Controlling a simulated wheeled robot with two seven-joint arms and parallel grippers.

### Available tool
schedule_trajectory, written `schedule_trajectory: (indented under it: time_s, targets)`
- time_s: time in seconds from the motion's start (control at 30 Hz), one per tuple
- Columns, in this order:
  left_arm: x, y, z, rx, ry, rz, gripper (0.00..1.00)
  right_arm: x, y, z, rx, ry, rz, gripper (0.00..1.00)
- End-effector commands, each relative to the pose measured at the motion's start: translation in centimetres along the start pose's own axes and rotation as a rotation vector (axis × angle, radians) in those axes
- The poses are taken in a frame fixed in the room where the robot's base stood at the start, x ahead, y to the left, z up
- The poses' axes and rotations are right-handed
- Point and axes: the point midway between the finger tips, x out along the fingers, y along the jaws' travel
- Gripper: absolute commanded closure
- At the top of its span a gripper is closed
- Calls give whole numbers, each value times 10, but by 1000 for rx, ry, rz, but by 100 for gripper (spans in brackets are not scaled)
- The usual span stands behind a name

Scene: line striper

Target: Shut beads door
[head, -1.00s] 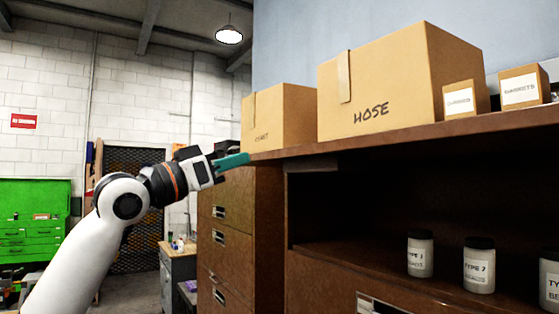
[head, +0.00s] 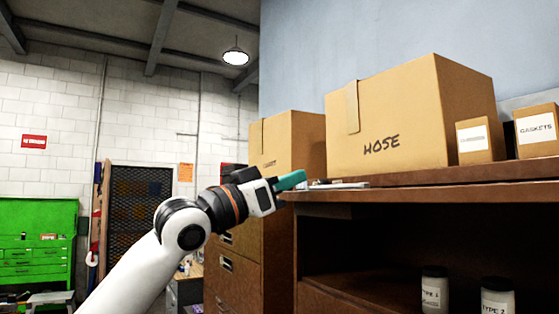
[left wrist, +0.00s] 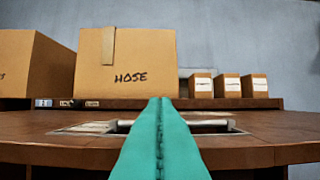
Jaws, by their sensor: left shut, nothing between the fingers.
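The beads door (head: 430,194) is a brown panel standing out level at the top of an open compartment, with a handle and label holder on its upper face. In the left wrist view the door (left wrist: 250,152) spreads below the fingers, with its pale handle (left wrist: 215,125) crossing behind them. In the wrist view the teal fingers (left wrist: 161,105) point towards the HOSE box. Whether they touch the door is unclear.
The HOSE box (head: 395,120), a smaller carton (head: 287,143) and GASKETS boxes (head: 536,130) stand on the cabinet top behind the door. Brown drawers (head: 232,270) are left of the compartment. A green tool cabinet (head: 35,240) stands far left.

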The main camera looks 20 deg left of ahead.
Motion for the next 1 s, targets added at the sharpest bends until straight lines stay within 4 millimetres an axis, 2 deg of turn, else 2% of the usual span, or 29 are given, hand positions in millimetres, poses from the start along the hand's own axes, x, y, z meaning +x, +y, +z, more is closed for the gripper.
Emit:
schedule_trajectory:
  time_s: [0.13,0.53,0.67,0.87,1.0]
  targets:
    - [-4,0,-10,1,0,1,100,-2,1,0,1,0,1,38]
    - [-5,0,-12,0,-2,0,100,-1,6,2,3,-2,7,38]
    - [-7,0,-18,-1,-11,-1,100,4,6,1,3,-1,7,38]
    - [-14,-1,-40,-3,-59,-2,100,30,6,-1,3,-1,6,38]
    - [-22,-1,-67,-5,-125,-3,100,60,5,-4,2,-1,5,38]
